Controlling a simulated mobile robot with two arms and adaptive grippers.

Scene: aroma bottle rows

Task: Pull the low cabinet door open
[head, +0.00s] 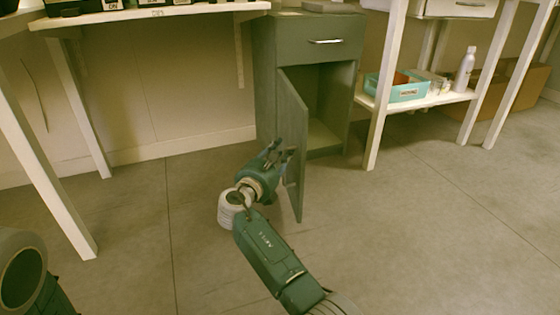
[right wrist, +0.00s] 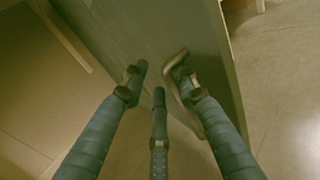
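The low cabinet (head: 262,80) is grey-green, and its door (head: 293,130) stands wide open, swung out towards me with the hollow inside showing. My right gripper (head: 278,153) is at the outer left face of the door, near its free edge. In the right wrist view, the three fingers of my right gripper (right wrist: 163,90) are spread apart by the door panel (right wrist: 135,30). The metal door handle (right wrist: 182,72) lies beside the right finger, partly covered by it; I cannot tell whether they touch. My left gripper is out of view.
A closed drawer (head: 322,45) with a handle is above the door opening. A white table (head: 150,14) stands left, and a shelf with a teal box (head: 398,92) and a white bottle (head: 465,70) stands right. The floor (head: 430,220) before the cabinet is clear.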

